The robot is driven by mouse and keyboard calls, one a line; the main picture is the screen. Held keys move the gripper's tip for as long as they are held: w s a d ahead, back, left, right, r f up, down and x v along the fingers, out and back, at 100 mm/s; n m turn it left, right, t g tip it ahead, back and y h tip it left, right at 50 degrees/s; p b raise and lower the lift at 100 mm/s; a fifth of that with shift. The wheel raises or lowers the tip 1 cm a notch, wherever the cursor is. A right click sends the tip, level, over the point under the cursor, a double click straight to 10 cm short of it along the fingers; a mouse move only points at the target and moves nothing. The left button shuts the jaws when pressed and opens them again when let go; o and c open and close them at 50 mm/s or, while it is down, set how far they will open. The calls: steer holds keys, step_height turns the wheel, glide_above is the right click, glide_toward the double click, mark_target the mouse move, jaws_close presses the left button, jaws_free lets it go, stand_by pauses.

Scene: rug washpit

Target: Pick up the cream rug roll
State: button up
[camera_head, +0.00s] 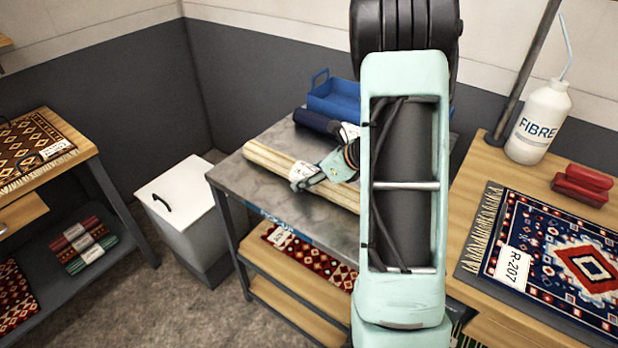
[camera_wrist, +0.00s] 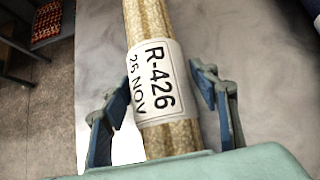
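The cream rug roll (camera_head: 264,157) lies on the grey metal table (camera_head: 236,176), running from the back left toward the front right. Its right part passes behind my arm in the head view. My gripper (camera_head: 312,178) is at the roll beside this label. In the wrist view the gripper (camera_wrist: 160,86) has its fingers apart, one on each side of the roll. A narrow gap seems to show beside the fingers; contact is not clear.
A dark blue roll (camera_head: 316,121) and a blue tray (camera_head: 338,100) are at the table's back. A white lidded bin (camera_head: 183,205) stands left of the table. A wooden bench at right holds a patterned rug (camera_head: 555,255), a FIBRE bottle (camera_head: 539,125) and a red brush (camera_head: 581,184).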

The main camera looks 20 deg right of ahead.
steer(key=c, duration=1.2)
steer(key=shift+c, duration=0.8)
steer(key=shift+r, duration=0.15)
